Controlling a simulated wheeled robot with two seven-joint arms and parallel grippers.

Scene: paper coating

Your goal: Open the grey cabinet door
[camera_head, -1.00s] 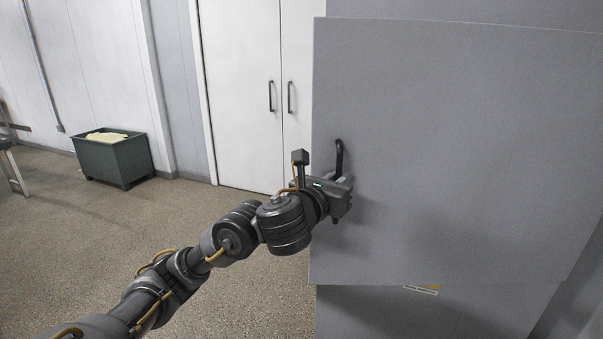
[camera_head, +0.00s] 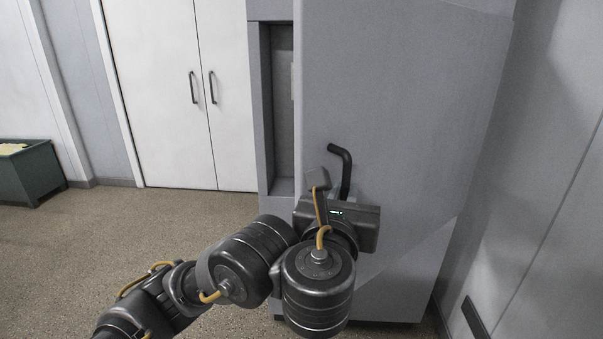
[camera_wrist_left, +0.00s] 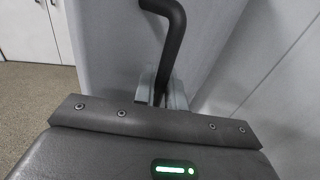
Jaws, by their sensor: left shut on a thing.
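The grey cabinet door (camera_head: 400,95) stands partly open in the head view, with a dark gap showing the cabinet's inside (camera_head: 283,110) along its left side. A black bent handle (camera_head: 344,168) sticks out near the door's left edge. My left gripper (camera_head: 341,195) is shut on the handle, below its upper bend. In the left wrist view the handle (camera_wrist_left: 171,45) rises from between the two grey fingers (camera_wrist_left: 163,92). The gripper body hides the handle's lower part. My right gripper is not in view.
White double doors (camera_head: 172,90) stand at the back left. A green bin (camera_head: 35,175) is at the far left. A grey wall (camera_head: 545,200) is close on the right. The speckled floor (camera_head: 130,235) at left is clear.

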